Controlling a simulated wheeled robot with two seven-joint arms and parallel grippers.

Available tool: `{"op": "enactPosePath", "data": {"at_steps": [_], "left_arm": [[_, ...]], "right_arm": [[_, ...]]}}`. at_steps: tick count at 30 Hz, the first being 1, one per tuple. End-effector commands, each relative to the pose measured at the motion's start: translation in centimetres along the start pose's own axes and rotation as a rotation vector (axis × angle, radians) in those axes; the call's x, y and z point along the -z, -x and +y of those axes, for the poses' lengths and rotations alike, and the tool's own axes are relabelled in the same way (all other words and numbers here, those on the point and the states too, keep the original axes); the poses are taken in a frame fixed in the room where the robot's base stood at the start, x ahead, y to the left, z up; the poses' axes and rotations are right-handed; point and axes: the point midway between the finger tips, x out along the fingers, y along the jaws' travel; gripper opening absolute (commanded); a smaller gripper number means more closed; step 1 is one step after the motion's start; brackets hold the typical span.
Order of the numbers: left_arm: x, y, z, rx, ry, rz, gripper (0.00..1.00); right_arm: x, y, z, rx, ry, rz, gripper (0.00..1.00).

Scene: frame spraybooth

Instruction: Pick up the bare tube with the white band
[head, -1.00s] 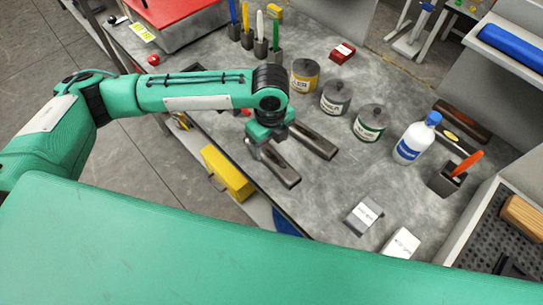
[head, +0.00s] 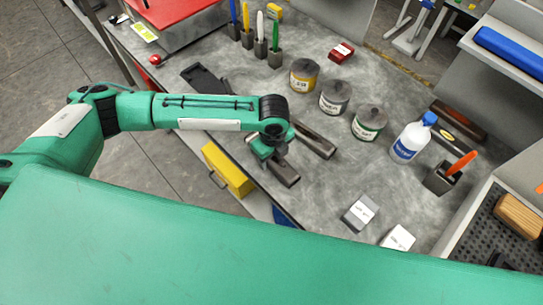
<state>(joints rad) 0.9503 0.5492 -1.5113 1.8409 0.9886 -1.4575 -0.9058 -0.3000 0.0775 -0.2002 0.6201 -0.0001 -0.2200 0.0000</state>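My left gripper (head: 264,158) points down at the near edge of the grey bench (head: 300,195). It is over or beside a short dark bar (head: 287,175); I cannot tell whether they touch. The fingers are small and partly hidden by the wrist, so their opening is unclear. A second dark bar (head: 316,141) lies just to the right, and a third dark piece (head: 203,79) lies farther left, partly behind my arm. I cannot make out a white band on any of these. My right gripper is not in view.
Yellow-labelled (head: 304,75), grey (head: 335,97) and green-labelled (head: 370,122) cans stand beyond the bars. A white bottle (head: 408,146) stands right of them. Several coloured tools (head: 260,30) stand in holders at the back. A yellow box (head: 228,170) sits below the bench edge. Bench space front right is partly clear.

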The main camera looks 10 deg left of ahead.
Motion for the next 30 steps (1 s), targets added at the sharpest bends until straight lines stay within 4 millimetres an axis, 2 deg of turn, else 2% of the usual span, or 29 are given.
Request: {"op": "enactPosePath", "data": {"at_steps": [1,5,6,14,20,25,30], "left_arm": [[0.0,0.0,0.0,0.0,0.0,0.0,0.45],[0.0,0.0,0.0,0.0,0.0,0.0,0.2],[0.0,0.1,0.0,0.001,0.0,0.0,0.17],[0.0,0.2,0.0,0.001,0.0,0.0,0.17],[0.0,1.6,-0.1,0.002,0.0,-0.001,0.17],[-0.1,4.6,-0.1,0.004,0.0,-0.001,0.17],[-0.1,8.9,-0.1,0.006,-0.002,-0.002,0.17]], "right_arm": [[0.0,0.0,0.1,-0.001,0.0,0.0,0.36],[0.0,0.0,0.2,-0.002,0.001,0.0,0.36],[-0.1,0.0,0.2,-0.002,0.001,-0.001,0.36],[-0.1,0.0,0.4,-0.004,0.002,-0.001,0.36],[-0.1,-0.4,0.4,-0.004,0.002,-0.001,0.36],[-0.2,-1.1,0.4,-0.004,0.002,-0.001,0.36],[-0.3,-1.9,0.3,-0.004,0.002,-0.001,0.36]]}}
